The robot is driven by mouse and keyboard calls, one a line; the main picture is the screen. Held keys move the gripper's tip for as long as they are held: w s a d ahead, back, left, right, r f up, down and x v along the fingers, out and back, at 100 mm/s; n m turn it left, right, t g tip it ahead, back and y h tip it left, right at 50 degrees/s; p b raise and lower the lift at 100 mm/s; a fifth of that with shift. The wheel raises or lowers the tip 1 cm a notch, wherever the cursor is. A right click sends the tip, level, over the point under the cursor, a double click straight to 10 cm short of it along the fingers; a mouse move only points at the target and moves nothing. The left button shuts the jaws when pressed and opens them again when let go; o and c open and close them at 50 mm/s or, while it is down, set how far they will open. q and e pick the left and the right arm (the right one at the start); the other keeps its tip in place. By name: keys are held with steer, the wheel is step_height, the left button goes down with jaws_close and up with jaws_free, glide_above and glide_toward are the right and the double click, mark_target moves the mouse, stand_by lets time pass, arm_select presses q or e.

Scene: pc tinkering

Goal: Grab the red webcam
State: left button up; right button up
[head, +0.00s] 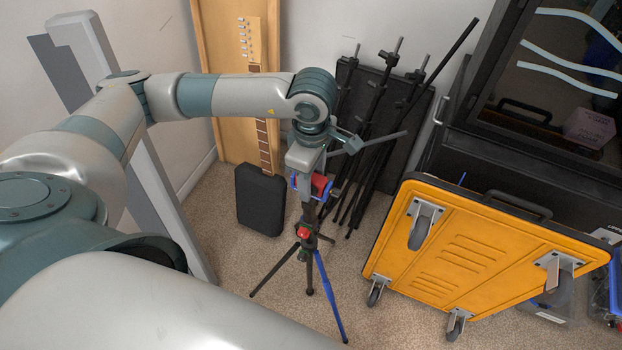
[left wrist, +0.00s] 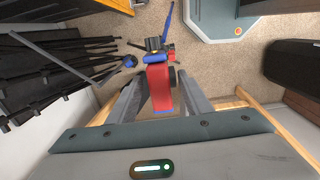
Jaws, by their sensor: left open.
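The red webcam (head: 320,184) sits on top of a dark tripod (head: 308,262) with one blue leg, in the middle of the head view. My left gripper (head: 307,190) comes down over it from above and hides part of it. In the left wrist view the webcam (left wrist: 159,88) is between the two grey fingers of my open left gripper (left wrist: 162,80), with blue parts at its ends. A gap shows to the right of the webcam; contact on the left side is unclear. My right gripper is not in view.
Several black stands (head: 384,130) lean on the wall behind the tripod. A black case (head: 261,200) stands left of it. A yellow wheeled dolly (head: 470,250) is tilted up at right, near a large black case (head: 545,90). Carpet (head: 225,262) is clear around the tripod.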

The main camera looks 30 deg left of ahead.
arm_select(q)
jaws_close()
steer(key=shift+r, duration=0.85)
step_height(320, 180, up, 3)
steer(key=shift+w+f+p, duration=0.1)
steer(key=shift+f+p, duration=0.05)
steer(key=shift+p, duration=0.45)
steer(key=w+d+r+b, duration=0.1)
steer(key=w+d+r, duration=0.4)
steer(key=d, duration=0.5)
steer(key=shift+w+r, duration=0.25)
steer(key=shift+r, duration=0.6)
steer(key=shift+d, duration=0.1)
